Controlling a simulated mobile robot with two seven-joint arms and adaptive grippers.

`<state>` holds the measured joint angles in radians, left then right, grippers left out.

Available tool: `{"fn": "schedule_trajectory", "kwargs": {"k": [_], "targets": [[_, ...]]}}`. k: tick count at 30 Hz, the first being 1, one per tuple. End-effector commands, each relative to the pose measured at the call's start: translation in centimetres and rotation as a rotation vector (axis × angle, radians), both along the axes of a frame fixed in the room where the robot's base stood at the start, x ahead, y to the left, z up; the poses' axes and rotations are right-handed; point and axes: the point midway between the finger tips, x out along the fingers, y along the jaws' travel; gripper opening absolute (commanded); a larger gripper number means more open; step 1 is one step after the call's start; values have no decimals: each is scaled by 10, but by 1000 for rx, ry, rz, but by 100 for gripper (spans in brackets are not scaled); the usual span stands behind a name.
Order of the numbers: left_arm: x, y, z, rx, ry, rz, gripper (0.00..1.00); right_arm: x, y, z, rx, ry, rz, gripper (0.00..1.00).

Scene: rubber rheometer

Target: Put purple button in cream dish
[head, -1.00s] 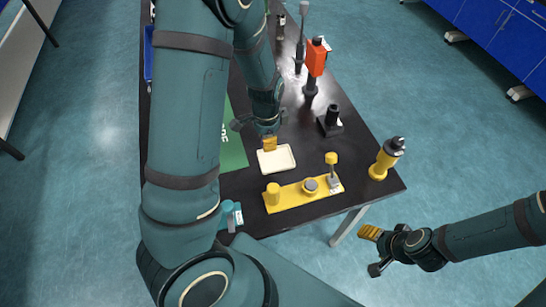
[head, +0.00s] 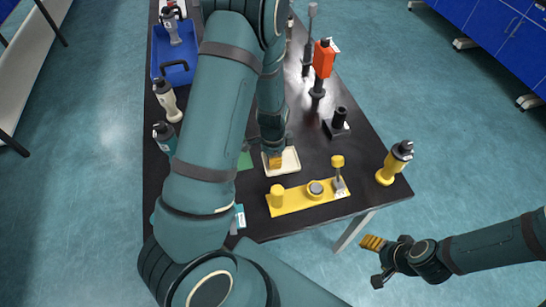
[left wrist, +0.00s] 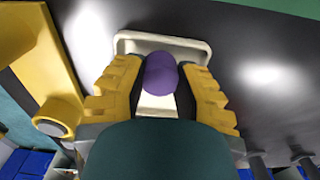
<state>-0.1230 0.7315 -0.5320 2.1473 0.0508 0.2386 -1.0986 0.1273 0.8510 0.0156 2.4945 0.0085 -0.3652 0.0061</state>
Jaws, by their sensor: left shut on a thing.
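The purple button (left wrist: 160,75) is a rounded purple piece between the yellow fingers of my left gripper (left wrist: 160,68), which is shut on it. The cream dish (left wrist: 135,42) is shallow and pale, and lies behind and below the button in the left wrist view. In the head view the dish (head: 292,161) lies on the black table, with my left gripper (head: 274,161) over its left part. The button is hidden there, and its exact height above the dish cannot be told. My right gripper (head: 373,243) is off the table at the right; its finger gap is unclear.
A yellow plate (head: 300,204) with posts lies just in front of the dish. A yellow bottle (head: 392,166) stands at the table's right edge. A black stand (head: 337,124) and orange device (head: 323,62) are farther back. A blue tray (head: 174,73) is at the far left.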

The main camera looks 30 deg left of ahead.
Motion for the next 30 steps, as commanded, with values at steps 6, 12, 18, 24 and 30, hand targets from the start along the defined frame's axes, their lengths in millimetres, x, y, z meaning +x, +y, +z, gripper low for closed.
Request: {"fn": "schedule_trajectory", "kwargs": {"k": [6,12,18,24,30], "targets": [[0,0,-3,0,0,0,55,-1,0,-2,0,2,2,64],[0,0,-2,0,0,0,55,-1,0,-2,0,2,1,64],[1,0,9,0,-3,-1,55,1,0,3,0,-2,-2,64],[1,0,47,-1,-5,-2,55,3,-1,12,-2,-7,-6,64],[1,0,88,-1,-5,-2,55,7,-1,21,-4,-15,-11,64]]}}
